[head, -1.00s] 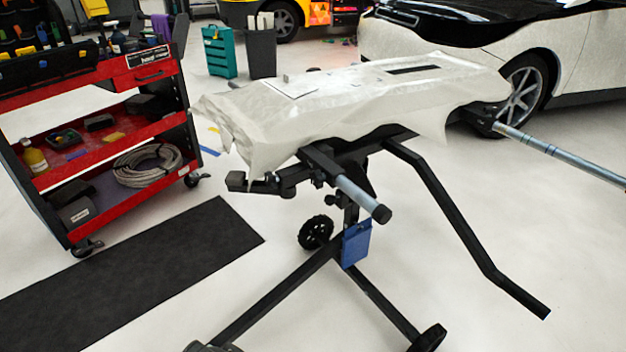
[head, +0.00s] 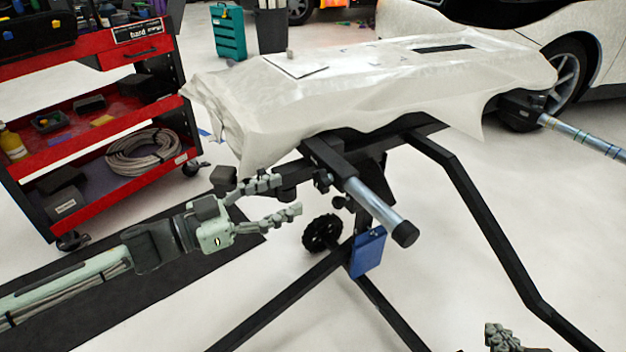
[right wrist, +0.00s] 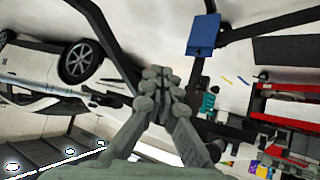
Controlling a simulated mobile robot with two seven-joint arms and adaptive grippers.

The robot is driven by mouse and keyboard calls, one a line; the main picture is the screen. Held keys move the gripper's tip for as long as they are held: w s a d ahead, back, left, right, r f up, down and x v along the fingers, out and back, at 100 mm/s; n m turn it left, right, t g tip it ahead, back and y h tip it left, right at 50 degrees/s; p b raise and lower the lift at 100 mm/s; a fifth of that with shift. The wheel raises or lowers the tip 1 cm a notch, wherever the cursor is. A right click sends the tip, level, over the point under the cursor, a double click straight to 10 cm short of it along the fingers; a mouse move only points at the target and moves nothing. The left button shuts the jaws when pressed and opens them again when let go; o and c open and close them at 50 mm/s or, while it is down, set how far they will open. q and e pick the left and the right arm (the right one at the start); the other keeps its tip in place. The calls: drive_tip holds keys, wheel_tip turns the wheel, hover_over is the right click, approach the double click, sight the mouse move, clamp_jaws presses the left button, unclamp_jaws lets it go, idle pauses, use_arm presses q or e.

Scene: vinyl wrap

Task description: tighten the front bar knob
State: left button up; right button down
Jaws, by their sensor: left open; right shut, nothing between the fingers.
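The stand's front bar (head: 372,205) is a grey tube with a black end cap, pointing toward me from under the wrapped panel. Small black knobs sit beside its sleeve, one at the sleeve's left side (head: 322,180) and one lower (head: 340,202); I cannot tell which is the bar's own knob. My left gripper (head: 288,197) is open and empty, its fingers pointing right, just left of the knobs and apart from them in the picture. My right gripper (head: 500,338) shows at the lower right edge; in the right wrist view its fingers (right wrist: 160,82) are together and empty.
A white-wrapped panel (head: 290,105) lies on the black stand. A bent black leg (head: 475,215) runs down right; a blue box (head: 367,252) hangs below the bar. A red tool cart (head: 110,140) stands left. The floor between bar and bent leg is clear.

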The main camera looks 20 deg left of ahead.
sight(317, 182)
use_arm(q)
drive_tip(key=x, duration=0.6)
drive_tip(key=shift+w, duration=0.1)
drive_tip(key=shift+w+d, duration=0.4)
drive_tip(key=shift+d, duration=0.05)
use_arm(e)
drive_tip(key=shift+w+a+r, duration=0.2)
drive_tip(key=shift+a+r, duration=0.15)
use_arm(q)
drive_tip(key=shift+c, duration=0.6)
drive_tip(key=c, duration=1)
drive_tip(key=shift+c, duration=0.2)
